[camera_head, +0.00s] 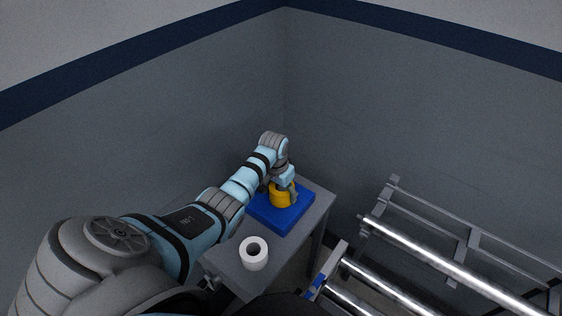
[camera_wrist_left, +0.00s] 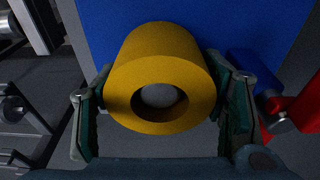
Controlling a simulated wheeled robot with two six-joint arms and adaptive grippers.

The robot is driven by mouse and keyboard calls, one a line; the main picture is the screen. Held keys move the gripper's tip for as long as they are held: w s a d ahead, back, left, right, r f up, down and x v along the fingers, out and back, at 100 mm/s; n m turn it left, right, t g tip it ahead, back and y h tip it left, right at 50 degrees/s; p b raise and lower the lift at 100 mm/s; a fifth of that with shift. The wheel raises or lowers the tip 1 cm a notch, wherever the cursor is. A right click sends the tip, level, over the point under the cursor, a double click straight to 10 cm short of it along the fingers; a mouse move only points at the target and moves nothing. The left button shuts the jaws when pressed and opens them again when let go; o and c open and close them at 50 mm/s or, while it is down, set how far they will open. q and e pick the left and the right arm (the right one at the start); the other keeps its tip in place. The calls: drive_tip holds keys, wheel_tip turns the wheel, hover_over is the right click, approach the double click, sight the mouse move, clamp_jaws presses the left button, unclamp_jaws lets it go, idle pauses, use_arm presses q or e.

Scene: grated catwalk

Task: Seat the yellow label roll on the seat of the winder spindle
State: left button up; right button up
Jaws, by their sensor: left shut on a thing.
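The yellow label roll (camera_head: 281,198) is at the blue pad on the small grey table in the head view. My left gripper (camera_head: 282,190) is around it, shut on it. In the left wrist view the yellow roll (camera_wrist_left: 165,48) sits between my two dark green fingers, one on each side, its open bore facing the camera. A pale grey surface shows through the bore. I cannot tell whether the roll touches the pad. Shiny metal bars (camera_head: 455,262) are at the lower right; I cannot tell which one is the winder spindle. My right gripper is not in view.
The blue pad (camera_head: 280,221) lies on the grey table (camera_head: 226,262). A white roll (camera_head: 254,259) stands on the table nearer to me. A grey rail frame (camera_head: 470,240) is at the right.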

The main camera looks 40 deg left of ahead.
use_arm(q)
drive_tip(key=o, duration=1.4)
drive_tip(key=shift+c, duration=0.2)
drive_tip(key=shift+o, duration=0.6)
drive_tip(key=shift+o, duration=0.8)
drive_tip(key=shift+r, duration=0.1)
drive_tip(key=shift+r, duration=0.1)
wheel_tip(320, 180, up, 8)
drive_tip(key=p, duration=0.8)
drive_tip(key=shift+p, duration=0.4)
